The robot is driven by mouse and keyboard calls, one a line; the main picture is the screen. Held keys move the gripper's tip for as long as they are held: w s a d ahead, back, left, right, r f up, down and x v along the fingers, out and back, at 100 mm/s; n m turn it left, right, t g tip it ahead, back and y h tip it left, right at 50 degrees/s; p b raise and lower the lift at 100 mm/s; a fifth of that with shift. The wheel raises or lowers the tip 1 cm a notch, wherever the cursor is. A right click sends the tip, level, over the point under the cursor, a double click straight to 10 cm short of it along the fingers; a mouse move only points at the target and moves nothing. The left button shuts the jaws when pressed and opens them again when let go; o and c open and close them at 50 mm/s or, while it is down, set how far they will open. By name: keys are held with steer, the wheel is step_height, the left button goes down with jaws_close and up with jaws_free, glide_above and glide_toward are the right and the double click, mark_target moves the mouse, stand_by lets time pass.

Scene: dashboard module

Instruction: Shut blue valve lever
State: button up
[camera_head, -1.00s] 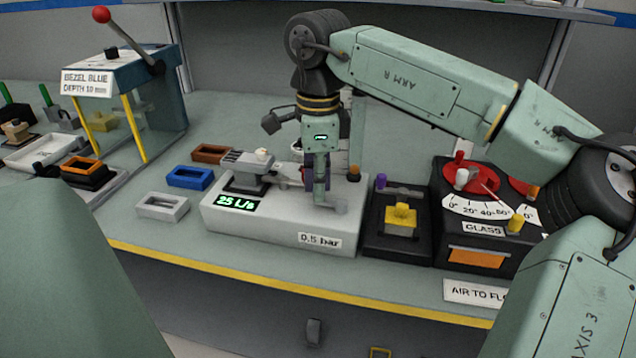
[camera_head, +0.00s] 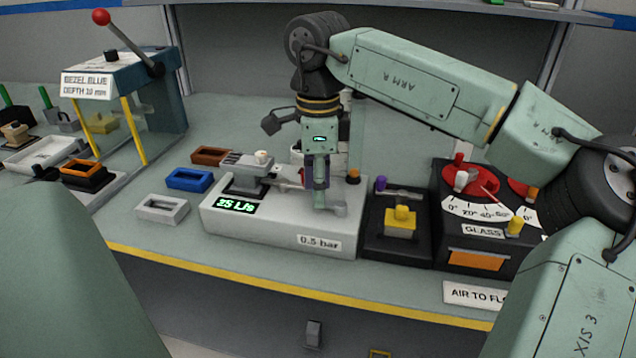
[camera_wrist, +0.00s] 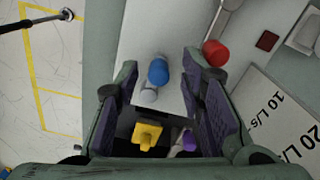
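The valve's blue lever knob (camera_wrist: 158,71) shows in the wrist view, between the tips of my gripper (camera_wrist: 160,78). The fingers stand apart on either side of it, with visible gaps. A pale grey rounded part (camera_wrist: 148,95) sits just below the blue knob in that view. In the head view my gripper (camera_head: 319,200) points down over the right part of the white flow unit (camera_head: 285,232), and its fingers hide the blue knob. The unit's display (camera_head: 234,205) appears to read 25 L/s, and its label (camera_head: 319,243) reads 0.5 bar.
A red knob (camera_wrist: 215,53) lies just outside the right finger in the wrist view. A black box with a yellow block (camera_head: 400,221) and a dial unit (camera_head: 477,259) stand right of the flow unit. Blue (camera_head: 188,179), brown and grey frames lie to its left.

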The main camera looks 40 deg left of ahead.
step_height(320, 180, up, 12)
stand_by(0.6)
steer(key=shift+s+f, duration=0.1)
stand_by(0.5)
